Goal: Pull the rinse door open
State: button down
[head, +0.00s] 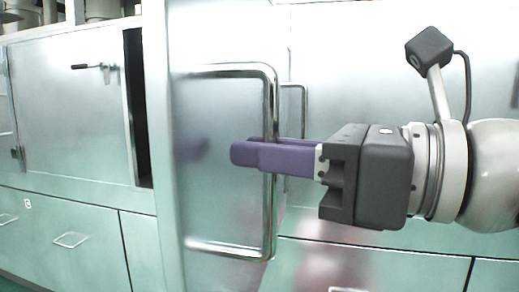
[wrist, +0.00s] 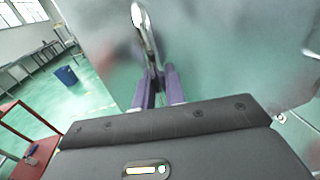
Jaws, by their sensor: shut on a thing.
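The rinse door (head: 215,110) is a shiny metal panel in the middle of the head view, its edge toward me. It appears swung out from the cabinet front, with a dark gap visible to its left. Its handle (head: 271,215) is a chrome, squared loop. My gripper (head: 245,154) reaches in from the right, its purple fingers shut around the handle's upright bar at about mid-height. In the wrist view the handle (wrist: 143,25) runs down between the fingers (wrist: 158,88), in front of the door's blurred grey face.
A closed cabinet door (head: 75,120) with a black latch is at left, above drawers (head: 70,240) with wire pulls. The wrist view shows open green floor (wrist: 85,95), a blue bin (wrist: 66,76) and a red stand (wrist: 35,130) at left.

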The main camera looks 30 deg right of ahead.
jog(key=shift+r, duration=0.15)
jog(key=c, duration=1.6)
grip_release()
jog(key=shift+o, duration=0.2)
jog(key=v, duration=0.7)
jog(key=shift+s+d, duration=0.25)
jog(key=shift+s, duration=0.1)
